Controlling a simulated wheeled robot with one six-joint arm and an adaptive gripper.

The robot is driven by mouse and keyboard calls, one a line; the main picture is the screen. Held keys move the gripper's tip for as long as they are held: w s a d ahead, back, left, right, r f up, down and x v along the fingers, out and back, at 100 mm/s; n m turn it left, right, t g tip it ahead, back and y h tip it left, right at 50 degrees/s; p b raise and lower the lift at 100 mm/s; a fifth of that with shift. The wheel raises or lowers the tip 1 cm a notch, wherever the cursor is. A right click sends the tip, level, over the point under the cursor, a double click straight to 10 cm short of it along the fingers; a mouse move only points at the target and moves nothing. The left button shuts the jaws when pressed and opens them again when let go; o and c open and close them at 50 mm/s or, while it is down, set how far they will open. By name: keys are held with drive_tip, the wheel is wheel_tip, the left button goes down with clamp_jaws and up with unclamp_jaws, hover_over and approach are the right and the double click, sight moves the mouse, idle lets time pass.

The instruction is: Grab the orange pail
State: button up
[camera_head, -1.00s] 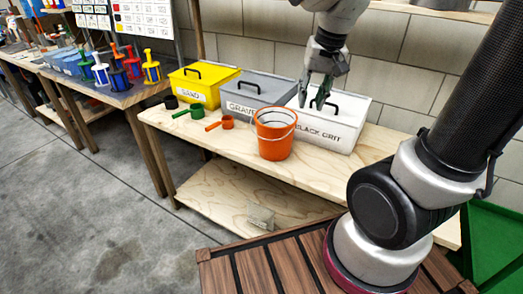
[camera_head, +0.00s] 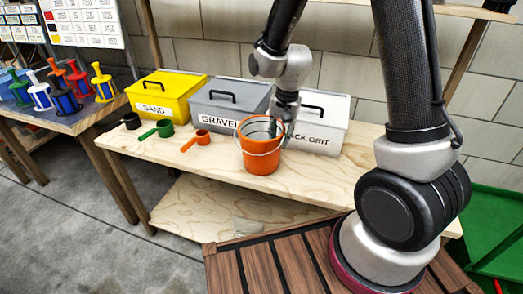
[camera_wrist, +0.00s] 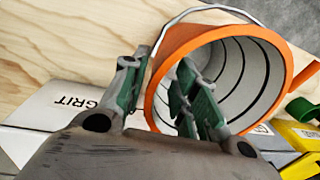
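The orange pail (camera_head: 260,158) stands upright on the light wooden table in the head view, with its thin wire handle hanging at the front. In the wrist view I look into the pail's grey ringed inside past its orange rim (camera_wrist: 265,45). My gripper (camera_head: 280,131) points down at the pail's right rim. In the wrist view its two green-padded fingers (camera_wrist: 160,72) are spread, one outside the pail and one inside the mouth, with the rim between them. I see a gap between fingers and wall; contact is not clear.
Behind the pail stand lidded boxes: yellow sand (camera_head: 166,96), grey gravel (camera_head: 229,105) and white black grit (camera_head: 323,122). Orange (camera_head: 201,137), green (camera_head: 163,129) and black (camera_head: 131,121) scoops lie to the left. The table (camera_head: 190,165) is clear in front.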

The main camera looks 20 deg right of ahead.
drive_tip(key=shift+f, duration=0.2)
clamp_jaws()
drive_tip(key=shift+r, duration=0.1)
